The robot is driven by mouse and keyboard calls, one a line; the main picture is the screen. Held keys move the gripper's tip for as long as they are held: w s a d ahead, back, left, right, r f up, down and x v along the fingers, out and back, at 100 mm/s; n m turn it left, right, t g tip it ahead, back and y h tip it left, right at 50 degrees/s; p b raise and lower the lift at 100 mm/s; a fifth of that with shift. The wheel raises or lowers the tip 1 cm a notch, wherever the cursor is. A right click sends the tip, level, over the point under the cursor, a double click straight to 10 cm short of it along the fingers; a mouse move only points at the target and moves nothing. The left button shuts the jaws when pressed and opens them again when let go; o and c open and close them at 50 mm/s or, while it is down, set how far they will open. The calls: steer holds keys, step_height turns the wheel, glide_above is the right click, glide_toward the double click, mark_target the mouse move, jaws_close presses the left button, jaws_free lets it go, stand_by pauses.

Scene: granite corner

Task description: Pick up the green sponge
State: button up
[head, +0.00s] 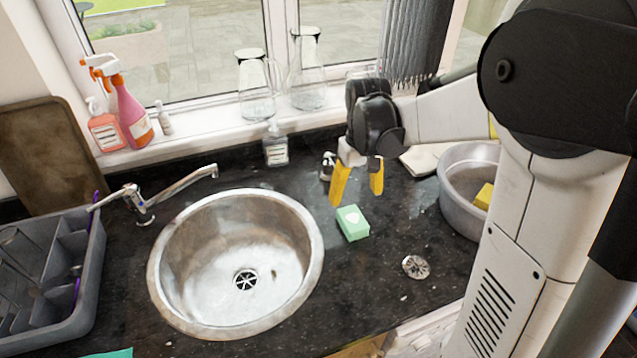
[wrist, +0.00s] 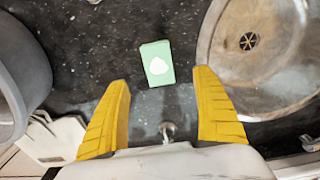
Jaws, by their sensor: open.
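The green sponge (head: 352,223) is a small light green block with a white patch on top. It lies on the dark counter just right of the sink. In the wrist view the sponge (wrist: 157,64) lies ahead of the fingertips, between their two lines. My gripper (head: 357,190) has two yellow fingers, spread apart and empty. It hangs above the counter, a little behind the sponge in the head view. The sponge is in full view and apart from the fingers.
The round steel sink (head: 312,262) lies left of the sponge. A metal basin (head: 458,215) with a yellow sponge (head: 484,196) stands to the right. A round metal drain piece (head: 416,267) lies in front. A soap bottle (head: 276,147) and tap (head: 150,200) are behind. The counter around the sponge is clear.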

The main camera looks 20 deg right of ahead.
mark_target(353, 218)
steer(key=shift+w+f, duration=0.25)
steer(key=shift+f, duration=0.05)
step_height(353, 218, down, 6)
steer(key=shift+r+b, duration=0.15)
steer(key=shift+b, duration=0.8)
steer(key=f+b, duration=0.1)
steer(key=f, duration=0.1)
steer(key=f+b, duration=0.1)
steer(key=f, duration=0.2)
steer(key=shift+w+d+f+b, duration=0.1)
steer(key=shift+d+f+b, duration=0.1)
steer(key=shift+b, duration=0.1)
steer(key=shift+r, duration=0.1)
steer(key=c, duration=1.1)
steer(key=shift+r, duration=0.1)
step_height(353, 218, up, 4)
steer(key=shift+r+p, duration=0.15)
steer(key=shift+p, duration=1)
steer(key=s+d+r+p, duration=0.1)
steer(key=s+d+r, duration=0.1)
steer(key=s, duration=0.1)
steer(key=s+d+r+p, duration=0.1)
steer(key=s+d+r, duration=0.1)
steer(key=s+d, duration=0.1)
steer(key=s+d+r+p, duration=0.1)
steer(key=s+d+r, duration=0.1)
steer(key=shift+s+d+r, duration=0.25)
steer(key=shift+s+d, duration=0.1)
steer(key=shift+s, duration=0.05)
